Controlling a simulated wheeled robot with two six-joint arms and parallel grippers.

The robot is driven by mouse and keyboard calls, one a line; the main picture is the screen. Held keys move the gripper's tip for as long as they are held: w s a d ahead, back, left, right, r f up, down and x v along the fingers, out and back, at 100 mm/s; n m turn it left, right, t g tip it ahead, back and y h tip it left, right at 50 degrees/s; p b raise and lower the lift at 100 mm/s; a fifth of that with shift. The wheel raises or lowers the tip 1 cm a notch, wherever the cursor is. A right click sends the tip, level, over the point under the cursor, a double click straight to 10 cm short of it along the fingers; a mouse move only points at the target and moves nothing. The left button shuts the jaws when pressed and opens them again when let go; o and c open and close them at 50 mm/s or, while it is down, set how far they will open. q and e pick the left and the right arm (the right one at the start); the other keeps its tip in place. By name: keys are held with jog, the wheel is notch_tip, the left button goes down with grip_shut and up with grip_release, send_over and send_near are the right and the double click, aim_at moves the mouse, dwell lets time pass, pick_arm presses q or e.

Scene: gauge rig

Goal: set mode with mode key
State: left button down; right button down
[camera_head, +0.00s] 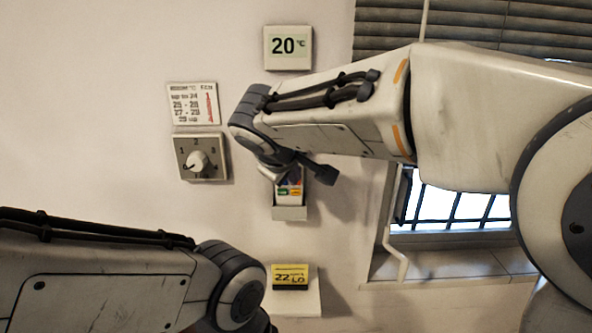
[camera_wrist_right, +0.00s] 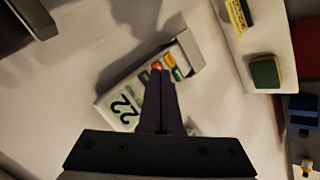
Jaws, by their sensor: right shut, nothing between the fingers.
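A white handheld control with a display reading 22 (camera_wrist_right: 124,108) and several small coloured keys sits in a wall holder (camera_head: 290,212). The control's lower keys also show in the head view (camera_head: 290,192), below my right wrist. In the right wrist view, an orange-red key (camera_wrist_right: 156,66) shows at the tips of my right gripper (camera_wrist_right: 161,75), with green and yellow keys to its right. The right gripper is shut and empty, its fingers over the control's face. I cannot tell whether the tips touch a key. My left arm is at lower left; its fingers are not visible.
A paper chart (camera_head: 194,104) hangs above a rotary dial (camera_head: 200,158) on the left. A yellow label block (camera_head: 290,277) stands on a small shelf (camera_head: 300,303) below. A barred window (camera_head: 455,208) is at right.

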dwell(0.7)
jog(key=shift+w, duration=0.4)
jog(key=shift+w, duration=0.6)
dwell(0.5)
jog(key=shift+s, duration=0.1)
jog(key=shift+s+b, duration=0.4)
jog(key=shift+s, duration=0.5)
jog(key=s+b, duration=0.2)
jog(key=s, duration=0.3)
